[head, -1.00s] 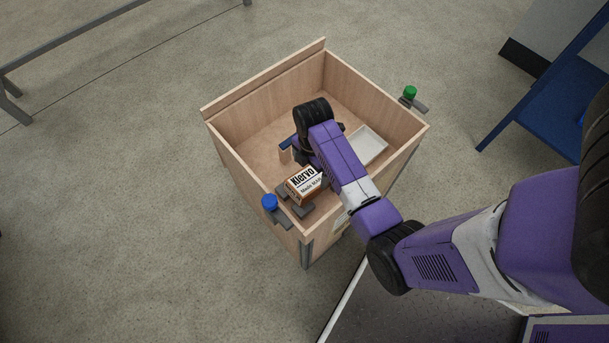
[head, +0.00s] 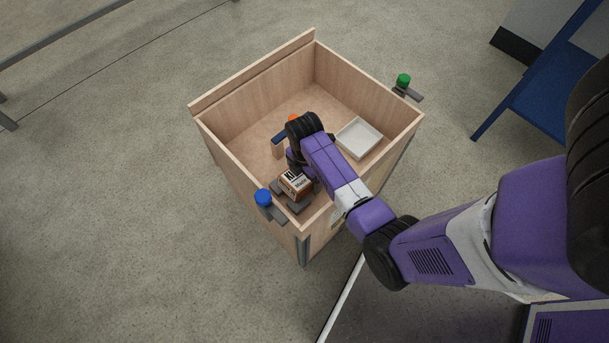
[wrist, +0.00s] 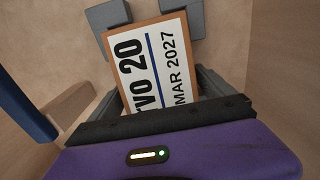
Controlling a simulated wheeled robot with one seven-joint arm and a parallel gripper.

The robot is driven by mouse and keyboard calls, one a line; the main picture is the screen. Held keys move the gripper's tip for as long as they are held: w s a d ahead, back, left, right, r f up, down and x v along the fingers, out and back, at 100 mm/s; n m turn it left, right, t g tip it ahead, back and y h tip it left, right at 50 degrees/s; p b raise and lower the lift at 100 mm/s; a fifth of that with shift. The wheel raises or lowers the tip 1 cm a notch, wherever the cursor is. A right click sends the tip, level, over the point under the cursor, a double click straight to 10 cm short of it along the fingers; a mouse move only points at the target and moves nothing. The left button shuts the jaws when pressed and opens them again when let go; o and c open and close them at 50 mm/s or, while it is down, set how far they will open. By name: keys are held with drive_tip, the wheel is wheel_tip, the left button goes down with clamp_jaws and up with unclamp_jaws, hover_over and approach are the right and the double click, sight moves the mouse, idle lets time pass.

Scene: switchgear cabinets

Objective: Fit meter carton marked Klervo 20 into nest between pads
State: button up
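The meter carton (head: 297,184) is a small brown box with a white label. In the wrist view its label (wrist: 152,68) reads "VO 20" and "MAR 2027", with the start of the name hidden. My gripper (wrist: 163,95) has one dark finger on each side of the carton and appears shut on it. Grey pads show beyond the carton in the wrist view, one at the upper left (wrist: 106,15) and one at the upper right (wrist: 184,18). In the head view a grey pad (head: 298,208) is low in front of the carton. Whether the carton touches the pads or floor cannot be told.
The open wooden crate (head: 212,148) has raised walls around my gripper. A white tray (head: 359,138) lies at its right. A blue-topped wooden post (wrist: 28,108) stands close left of my gripper. A blue knob (head: 263,197) and a green knob (head: 403,80) sit at the crate's rim.

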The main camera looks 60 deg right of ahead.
drive_tip(key=c, duration=1.7)
drive_tip(key=shift+r, duration=0.1)
